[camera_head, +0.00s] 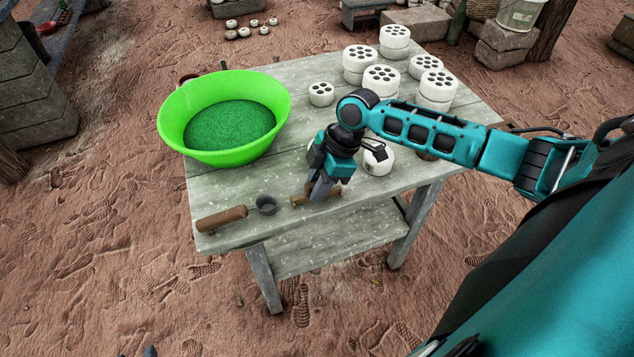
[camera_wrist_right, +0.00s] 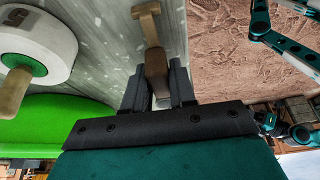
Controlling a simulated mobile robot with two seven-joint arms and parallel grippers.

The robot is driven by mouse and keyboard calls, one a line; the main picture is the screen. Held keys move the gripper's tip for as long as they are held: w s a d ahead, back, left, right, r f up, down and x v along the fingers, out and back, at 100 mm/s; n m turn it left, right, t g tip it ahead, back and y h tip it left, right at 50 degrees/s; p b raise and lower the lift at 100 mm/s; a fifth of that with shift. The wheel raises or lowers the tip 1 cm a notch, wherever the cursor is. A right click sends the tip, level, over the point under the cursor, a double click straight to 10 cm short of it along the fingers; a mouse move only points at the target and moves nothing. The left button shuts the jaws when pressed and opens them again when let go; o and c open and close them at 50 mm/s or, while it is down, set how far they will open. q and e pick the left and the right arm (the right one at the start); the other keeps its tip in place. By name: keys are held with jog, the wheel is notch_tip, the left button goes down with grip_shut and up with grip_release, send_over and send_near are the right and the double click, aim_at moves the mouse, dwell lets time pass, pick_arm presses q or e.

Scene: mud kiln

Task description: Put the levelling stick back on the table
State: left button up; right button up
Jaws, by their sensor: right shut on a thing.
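The levelling stick (camera_wrist_right: 152,33) is a small wooden piece with a crossbar at its far end. My right gripper (camera_wrist_right: 159,92) is shut on its wooden shaft. In the head view the right gripper (camera_head: 318,192) points down over the front part of the grey wooden table (camera_head: 285,224), with the stick (camera_head: 300,200) at its fingertips. The stick is at or just above the tabletop; I cannot tell whether it touches. The fingers hide part of it.
A green bowl (camera_head: 186,138) of green material stands at the table's left. A scoop with a wooden handle (camera_head: 221,218) lies at the front left corner. A white round piece (camera_head: 378,163) is just behind my gripper. Several white holed cylinders (camera_head: 381,80) stand at the back.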

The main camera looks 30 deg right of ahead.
jog(key=shift+f, duration=0.2)
jog(key=o, duration=1.5)
jog(key=shift+o, duration=0.2)
notch_tip(320, 180, up, 6)
jog(key=p, duration=0.7)
jog(key=shift+r, duration=0.1)
